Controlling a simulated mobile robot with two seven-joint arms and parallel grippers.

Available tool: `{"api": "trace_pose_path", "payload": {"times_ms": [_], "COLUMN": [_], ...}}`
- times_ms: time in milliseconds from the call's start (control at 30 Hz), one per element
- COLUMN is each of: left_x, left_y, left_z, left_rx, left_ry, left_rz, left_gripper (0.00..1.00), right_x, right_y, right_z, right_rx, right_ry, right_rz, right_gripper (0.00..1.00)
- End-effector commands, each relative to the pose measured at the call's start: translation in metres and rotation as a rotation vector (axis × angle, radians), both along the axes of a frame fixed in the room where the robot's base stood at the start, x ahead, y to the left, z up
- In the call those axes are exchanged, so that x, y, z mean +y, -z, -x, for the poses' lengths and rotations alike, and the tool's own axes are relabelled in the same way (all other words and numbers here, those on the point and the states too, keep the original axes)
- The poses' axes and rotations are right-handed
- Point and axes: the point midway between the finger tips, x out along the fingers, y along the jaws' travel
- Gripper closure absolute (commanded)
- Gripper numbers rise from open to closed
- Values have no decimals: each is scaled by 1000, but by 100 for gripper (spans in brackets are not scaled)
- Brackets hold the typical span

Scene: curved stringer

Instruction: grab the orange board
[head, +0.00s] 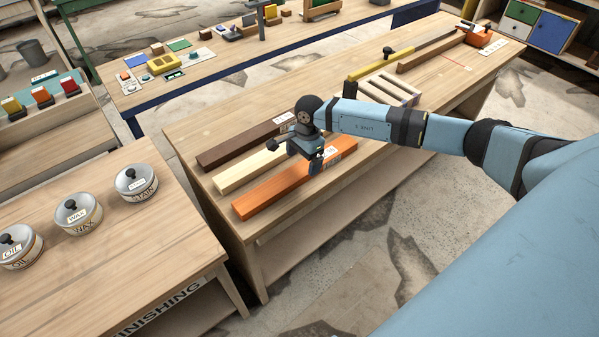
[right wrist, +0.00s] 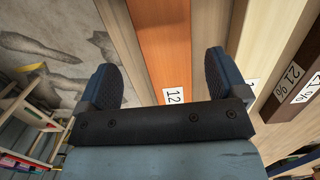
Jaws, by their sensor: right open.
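The orange board (head: 280,192) lies flat on the workbench, nearest its front edge, beside a pale board (head: 248,172) and a dark brown board (head: 240,148). My right gripper (head: 295,155) is over the far part of the orange board, fingers apart and empty. In the right wrist view the orange board (right wrist: 163,42) runs between the two open fingers (right wrist: 160,75), with a white label reading 12 near the palm. Whether the fingers are level with the board or above it I cannot tell. My left gripper is not in view.
A slatted pale rack (head: 388,90) and a yellow bar (head: 385,63) lie farther along the workbench (head: 200,125). Labelled tins (head: 78,214) stand on the finishing table (head: 150,235) at left. The bench surface left of the boards is clear.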

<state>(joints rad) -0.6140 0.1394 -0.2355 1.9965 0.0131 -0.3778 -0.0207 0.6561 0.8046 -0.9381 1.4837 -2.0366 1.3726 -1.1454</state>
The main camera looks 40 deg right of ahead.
Motion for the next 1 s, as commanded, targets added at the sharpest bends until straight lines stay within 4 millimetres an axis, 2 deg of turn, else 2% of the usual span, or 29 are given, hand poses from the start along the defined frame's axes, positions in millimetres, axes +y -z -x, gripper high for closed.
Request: {"api": "trace_pose_path", "payload": {"times_ms": [133,400,667,700,1000], "left_x": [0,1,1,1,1], "left_y": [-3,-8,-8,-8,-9], "left_z": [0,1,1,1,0], "left_rx": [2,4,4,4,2], "left_ry": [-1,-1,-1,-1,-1], "left_rz": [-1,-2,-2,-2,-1], "left_gripper": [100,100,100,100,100], "right_x": [3,7,8,8,8], "right_y": [12,49,53,53,53], "right_z": [-1,-5,-6,-6,-6], "right_rx": [3,1,0,0,0], "right_ry": [2,2,0,0,1], "right_rz": [-1,-2,-1,-1,-1], "right_gripper": [8,8,8,11,80]}}
